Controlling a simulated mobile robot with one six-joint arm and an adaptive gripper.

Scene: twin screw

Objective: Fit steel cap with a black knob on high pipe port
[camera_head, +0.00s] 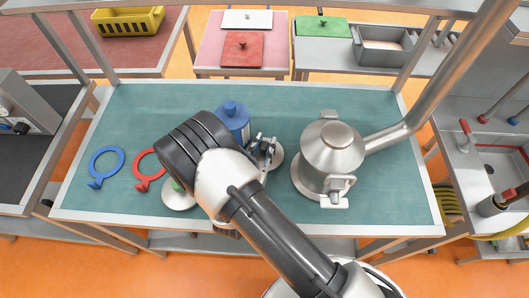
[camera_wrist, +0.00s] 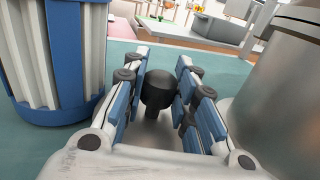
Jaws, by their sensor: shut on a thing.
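The steel cap (camera_head: 277,158) shows as a pale round edge beside my gripper (camera_head: 263,150) in the head view, at table height. In the wrist view its black knob (camera_wrist: 158,90) stands between the two fingers of my gripper (camera_wrist: 158,84), which is shut on it. Most of the cap is hidden by my gripper. A large steel vessel (camera_head: 332,150) stands to the right, with a thick pipe (camera_head: 392,136) rising from its side to the upper right. A short port (camera_head: 341,184) sticks out at the vessel's front. I cannot tell which opening is the high pipe port.
A blue and white ribbed cylinder (camera_head: 232,115) stands close left of my gripper. The table's back strip (camera_head: 160,100) is clear.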

